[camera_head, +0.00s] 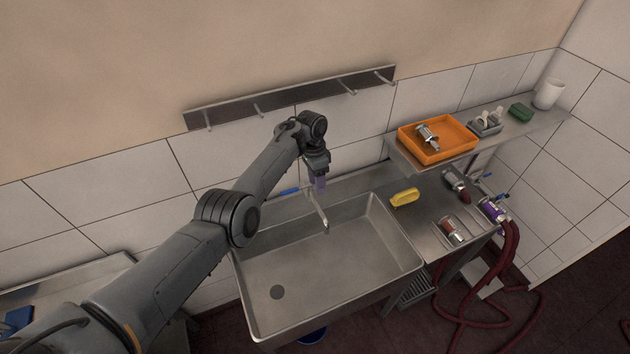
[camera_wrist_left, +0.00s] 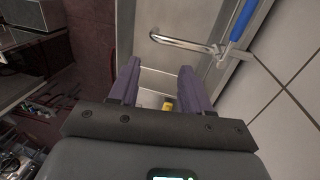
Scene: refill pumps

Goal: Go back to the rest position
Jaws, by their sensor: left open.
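My left arm reaches in from the lower left in the head view. Its left gripper (camera_head: 319,182) points down above the back edge of the steel sink (camera_head: 290,296), close to the tap (camera_head: 316,207). In the left wrist view the two purple fingers (camera_wrist_left: 158,80) stand apart with nothing held between them. The tap's spout (camera_wrist_left: 185,43) and blue lever (camera_wrist_left: 243,20) lie beyond the fingers in that view. My right gripper is not in view.
A yellow sponge (camera_head: 404,197) lies right of the sink. An orange tray (camera_head: 444,153) holding a metal fitting stands on the wall shelf (camera_head: 545,125). More fittings (camera_head: 450,229) and red hoses (camera_head: 507,262) are at the right. A hook rail (camera_head: 290,95) hangs behind my arm.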

